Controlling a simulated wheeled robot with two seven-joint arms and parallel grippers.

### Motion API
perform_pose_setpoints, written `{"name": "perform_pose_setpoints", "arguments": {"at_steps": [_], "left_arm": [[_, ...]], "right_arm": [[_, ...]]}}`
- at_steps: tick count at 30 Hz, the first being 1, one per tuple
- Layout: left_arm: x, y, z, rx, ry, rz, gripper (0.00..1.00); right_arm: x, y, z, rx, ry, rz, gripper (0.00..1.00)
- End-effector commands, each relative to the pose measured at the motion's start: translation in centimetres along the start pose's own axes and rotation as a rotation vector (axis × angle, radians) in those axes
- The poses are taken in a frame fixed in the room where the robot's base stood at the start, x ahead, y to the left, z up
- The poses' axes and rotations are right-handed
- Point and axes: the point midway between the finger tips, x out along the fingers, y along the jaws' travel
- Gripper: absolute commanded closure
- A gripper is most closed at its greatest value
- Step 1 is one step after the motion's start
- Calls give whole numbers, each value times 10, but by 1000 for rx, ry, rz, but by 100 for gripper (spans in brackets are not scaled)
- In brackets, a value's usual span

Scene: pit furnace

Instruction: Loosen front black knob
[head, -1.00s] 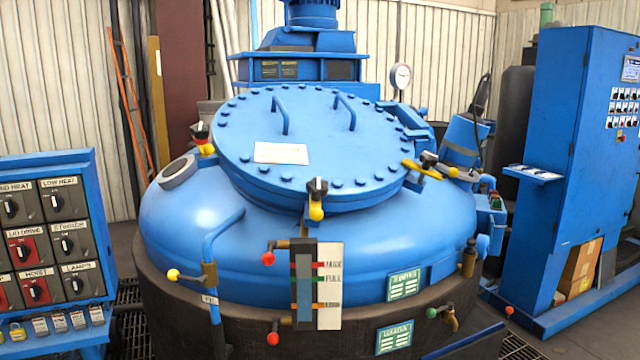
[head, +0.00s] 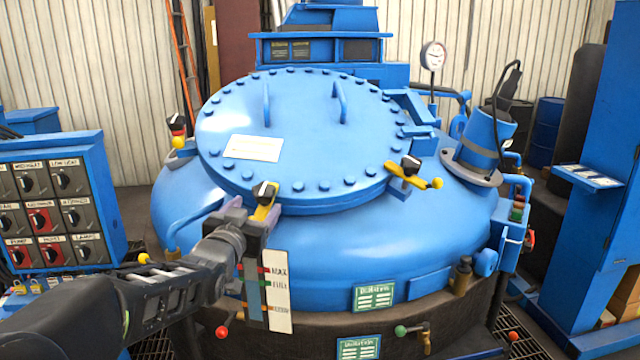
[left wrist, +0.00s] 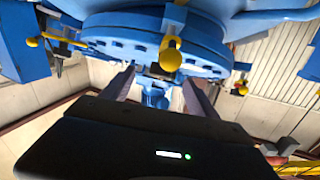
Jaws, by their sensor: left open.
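The front black knob (head: 264,189) sits on top of a yellow clamp handle (head: 264,211) at the front rim of the round blue lid (head: 310,130). In the left wrist view the open fingers (left wrist: 158,82) appear apart from the knob; contact cannot be told. My right gripper is not in view.
Other black knobs with yellow handles sit at the lid's left (head: 177,125) and right (head: 411,165). A level gauge board (head: 279,290) hangs below the front clamp, close to my left arm. A switch panel (head: 50,205) stands at the left, a blue cabinet (head: 600,200) at the right.

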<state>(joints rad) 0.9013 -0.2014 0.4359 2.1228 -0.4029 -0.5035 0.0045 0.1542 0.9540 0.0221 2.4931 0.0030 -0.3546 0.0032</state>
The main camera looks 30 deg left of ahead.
Motion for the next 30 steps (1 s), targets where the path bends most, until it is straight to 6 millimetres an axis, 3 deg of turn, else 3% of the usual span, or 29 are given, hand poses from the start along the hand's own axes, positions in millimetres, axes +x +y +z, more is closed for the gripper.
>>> {"name": "perform_pose_setpoints", "arguments": {"at_steps": [3, 14, 30], "left_arm": [[-2, -5, -12, 19, 17, -10, 31], [1, -4, -11, 17, 15, -8, 31], [67, -4, -12, 13, 14, -7, 31]], "right_arm": [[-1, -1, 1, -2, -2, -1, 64], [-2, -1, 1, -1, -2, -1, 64], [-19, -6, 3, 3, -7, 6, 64]]}}
